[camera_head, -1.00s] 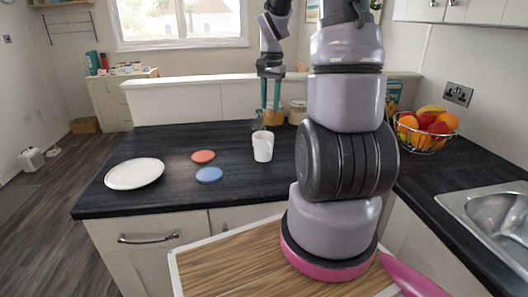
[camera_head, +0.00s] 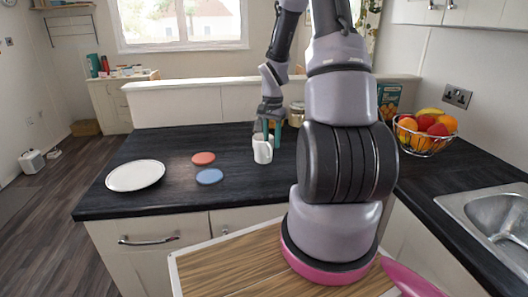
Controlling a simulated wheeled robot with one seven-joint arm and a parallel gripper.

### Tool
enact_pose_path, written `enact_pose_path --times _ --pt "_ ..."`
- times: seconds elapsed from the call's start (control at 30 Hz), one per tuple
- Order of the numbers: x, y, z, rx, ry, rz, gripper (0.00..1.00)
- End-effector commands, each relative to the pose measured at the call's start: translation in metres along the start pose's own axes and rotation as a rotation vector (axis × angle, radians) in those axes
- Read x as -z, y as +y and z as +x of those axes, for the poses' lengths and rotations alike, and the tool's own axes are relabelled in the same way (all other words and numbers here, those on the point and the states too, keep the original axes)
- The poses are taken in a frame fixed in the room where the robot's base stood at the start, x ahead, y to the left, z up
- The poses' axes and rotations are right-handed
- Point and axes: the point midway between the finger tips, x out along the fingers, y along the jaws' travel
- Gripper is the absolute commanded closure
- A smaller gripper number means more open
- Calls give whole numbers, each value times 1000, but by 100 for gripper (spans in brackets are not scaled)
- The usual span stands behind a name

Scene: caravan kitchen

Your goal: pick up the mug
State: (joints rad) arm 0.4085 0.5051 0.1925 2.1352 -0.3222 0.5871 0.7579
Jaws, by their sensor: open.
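The white mug (camera_head: 262,150) stands upright on the dark countertop (camera_head: 230,190), left of my arm's base. My gripper (camera_head: 268,136) is directly at the mug, with its teal fingers pointing down. One finger overlaps the mug's upper edge in the picture and the other shows just to its right. The fingers are open. I cannot tell whether either finger touches the mug or goes inside it.
A white plate (camera_head: 135,175), a red coaster (camera_head: 203,158) and a blue coaster (camera_head: 209,176) lie left of the mug. A jar (camera_head: 297,113) stands behind. A wire fruit basket (camera_head: 424,142) and the sink (camera_head: 497,215) are at right. The counter's front middle is clear.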

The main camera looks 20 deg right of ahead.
Motion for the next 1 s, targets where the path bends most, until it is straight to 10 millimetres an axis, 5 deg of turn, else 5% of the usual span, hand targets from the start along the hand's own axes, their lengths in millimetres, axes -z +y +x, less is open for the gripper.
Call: enact_pose_path --times 0.3,0.33,0.43,1.0 --pt "0 0 9 1 0 -1 59" --pt "0 0 9 1 0 -1 63" --pt "0 0 9 1 0 -1 100" --pt "0 0 9 1 0 -1 100"
